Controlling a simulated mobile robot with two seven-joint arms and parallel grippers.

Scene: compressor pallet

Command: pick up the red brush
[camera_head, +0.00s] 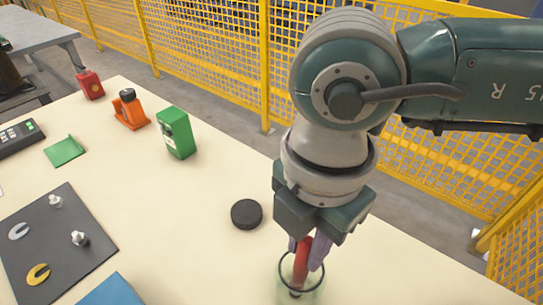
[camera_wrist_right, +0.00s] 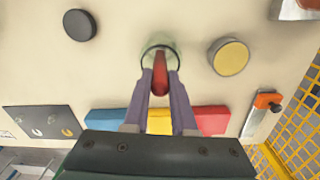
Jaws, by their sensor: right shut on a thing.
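The red brush (camera_head: 301,262) stands upright in a clear round glass (camera_head: 314,289) near the front of the table in the head view. The wrist view also shows the red brush (camera_wrist_right: 160,76) and the dark rim of the glass (camera_wrist_right: 146,54). My right gripper (camera_head: 310,252) points down over the glass, its purple fingers shut on the brush's upper part. The brush's lower end is still inside the glass. In the wrist view the right gripper's fingers (camera_wrist_right: 160,84) lie on both sides of the brush. My left gripper is not in view.
A black disc (camera_head: 246,214) lies left of the glass. A green box (camera_head: 176,133), an orange item (camera_head: 130,110) and a dark mat (camera_head: 58,245) lie farther left. In the wrist view a yellow-topped round container (camera_wrist_right: 229,57) is nearby. A yellow fence (camera_head: 210,55) runs behind the table.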

